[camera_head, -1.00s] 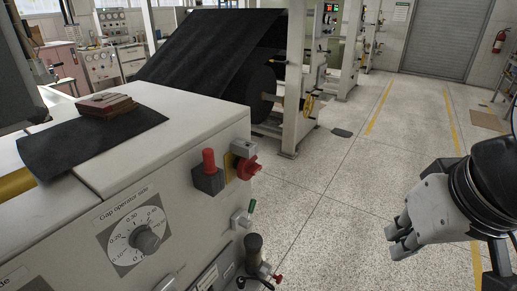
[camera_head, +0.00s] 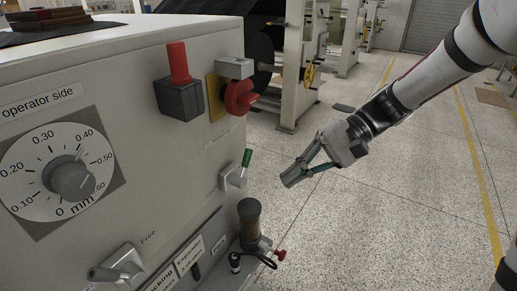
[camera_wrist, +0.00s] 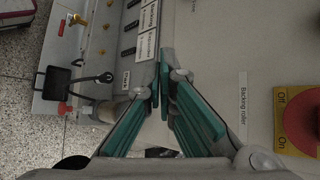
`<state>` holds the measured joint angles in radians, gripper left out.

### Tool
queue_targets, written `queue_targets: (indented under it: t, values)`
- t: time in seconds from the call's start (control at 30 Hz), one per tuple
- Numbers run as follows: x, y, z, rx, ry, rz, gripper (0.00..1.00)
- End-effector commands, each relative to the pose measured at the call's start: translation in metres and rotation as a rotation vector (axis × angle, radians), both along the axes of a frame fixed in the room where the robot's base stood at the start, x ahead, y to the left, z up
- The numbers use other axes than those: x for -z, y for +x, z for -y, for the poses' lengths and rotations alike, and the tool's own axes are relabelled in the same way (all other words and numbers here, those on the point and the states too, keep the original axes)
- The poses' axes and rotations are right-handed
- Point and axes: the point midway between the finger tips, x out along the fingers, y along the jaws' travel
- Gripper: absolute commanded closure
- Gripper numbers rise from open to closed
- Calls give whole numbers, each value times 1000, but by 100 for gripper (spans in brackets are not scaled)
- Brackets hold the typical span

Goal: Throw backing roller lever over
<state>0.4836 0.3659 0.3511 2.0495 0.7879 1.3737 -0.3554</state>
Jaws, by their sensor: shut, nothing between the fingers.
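A small lever with a green tip (camera_head: 246,158) stands on a grey mount on the machine's side face, in the head view. A label, too small to read there, sits above it. My gripper (camera_head: 288,182) is to its right, apart from it, pointing down-left with its fingers together. In the wrist view the shut green-padded fingers (camera_wrist: 163,85) hold nothing. A "Backing roller" label (camera_wrist: 243,108) shows right of them there. The green-tipped lever cannot be made out in the wrist view; the fingers may hide it.
The red rotary switch (camera_head: 240,97) on a yellow plate is above the lever. A red-handled lever on a dark box (camera_head: 180,98), a gap dial (camera_head: 62,175) and a grey lever (camera_head: 117,268) are to the left. A dark cylindrical knob (camera_head: 250,222) stands below.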

Motion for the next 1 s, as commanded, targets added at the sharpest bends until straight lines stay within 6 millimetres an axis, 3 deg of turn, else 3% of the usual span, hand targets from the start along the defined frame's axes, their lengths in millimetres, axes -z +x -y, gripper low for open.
queue_targets:
  t: [0.03,0.1,0.3,0.43,0.63,1.0]
  values:
    - [25,19,1,27,87,-29,100]
    - [42,42,3,64,207,-52,100]
    - [84,102,22,190,540,-78,100]
    - [103,130,41,266,703,-72,100]
    - [115,150,59,329,826,-56,100]
    - [114,151,61,336,838,-54,100]
